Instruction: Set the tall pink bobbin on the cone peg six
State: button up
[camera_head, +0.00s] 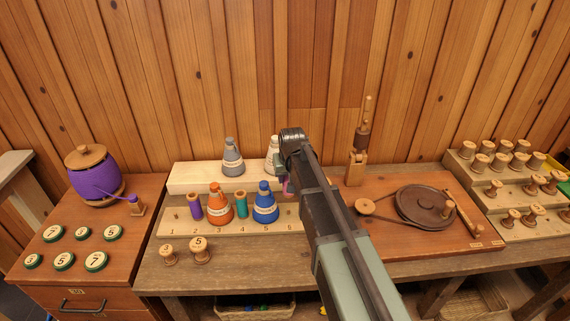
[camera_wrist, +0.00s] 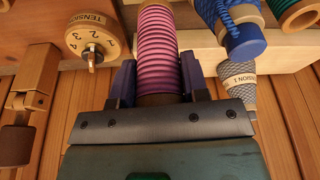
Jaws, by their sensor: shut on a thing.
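The tall pink bobbin (camera_wrist: 156,45) is wound with ribbed pink thread and stands between the two fingers of my gripper (camera_wrist: 157,80) in the wrist view. My gripper is shut on it. In the head view only a sliver of the pink bobbin (camera_head: 287,187) shows beside my arm, near the right end of the cone rack (camera_head: 222,230). Peg six is hidden behind my arm; its number shows faintly on the rack's front. I cannot tell whether the bobbin touches the rack or a peg.
The rack's front row holds a purple bobbin (camera_head: 195,206), an orange cone (camera_head: 219,204), a teal bobbin (camera_head: 240,205) and a blue cone (camera_head: 265,204). A grey cone (camera_head: 232,158) and a white cone (camera_head: 272,157) stand behind. A tension dial (camera_wrist: 93,36) is close left in the wrist view.

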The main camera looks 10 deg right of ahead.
aim_at(288, 196)
jog(key=shift+s+f, duration=0.25)
jog(key=shift+s, duration=0.2)
notch_tip(288, 196, down, 5)
jog(key=b, duration=0.5)
jog(key=shift+f, duration=0.1)
jog(key=shift+f+b, duration=1)
jog(key=shift+b, duration=0.1)
jog(key=shift+f+b, duration=0.6)
jog(key=o, duration=0.6)
jog(key=shift+o, duration=0.2)
jog(key=shift+r, duration=0.1)
